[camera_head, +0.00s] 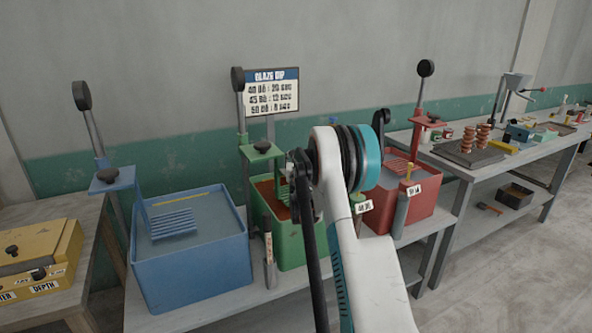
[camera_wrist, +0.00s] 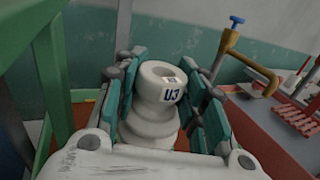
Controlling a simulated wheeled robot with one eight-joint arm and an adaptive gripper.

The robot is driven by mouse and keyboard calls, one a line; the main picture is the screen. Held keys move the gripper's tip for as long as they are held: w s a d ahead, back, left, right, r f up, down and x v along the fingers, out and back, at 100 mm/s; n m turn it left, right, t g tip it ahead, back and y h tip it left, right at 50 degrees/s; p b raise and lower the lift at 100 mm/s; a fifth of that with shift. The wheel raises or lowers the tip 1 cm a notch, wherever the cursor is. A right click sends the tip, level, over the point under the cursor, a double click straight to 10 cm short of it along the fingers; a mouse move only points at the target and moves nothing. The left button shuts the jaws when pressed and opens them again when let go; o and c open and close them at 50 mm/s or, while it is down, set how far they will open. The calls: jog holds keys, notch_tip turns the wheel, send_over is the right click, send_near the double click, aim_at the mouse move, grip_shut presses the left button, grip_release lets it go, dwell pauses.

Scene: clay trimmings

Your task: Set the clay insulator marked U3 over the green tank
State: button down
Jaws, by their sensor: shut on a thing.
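The off-white clay insulator (camera_wrist: 150,112), ribbed and with a hole in its top, shows the mark U3 in the wrist view. My gripper (camera_wrist: 160,68) is shut on it, with teal pads on both sides. The green tank (camera_head: 290,245) stands between a blue and a red tank in the head view, partly covered by my arm. In the head view my arm hides the insulator and my fingertips. I cannot tell exactly how high the insulator is over the tank. A green post (camera_wrist: 58,75) rises close to its left in the wrist view.
The blue tank (camera_head: 190,262) and red tank (camera_head: 420,208) have levers and racks. A glaze dip sign (camera_head: 272,90) stands behind. Brown insulators (camera_head: 475,140) stand on the right bench. A yellow box (camera_head: 45,255) is at left.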

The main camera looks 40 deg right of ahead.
jog(key=shift+f+b, duration=0.75)
jog(key=shift+f, duration=0.95)
jog(key=shift+f, duration=0.15)
jog(key=c, duration=1)
grip_release()
jog(key=shift+s+a+r, duration=0.1)
jog(key=shift+r, duration=0.1)
jog(key=p+v, duration=0.2)
jog(key=v, duration=0.9)
jog(key=shift+s+a, duration=0.2)
jog(key=shift+s, duration=0.15)
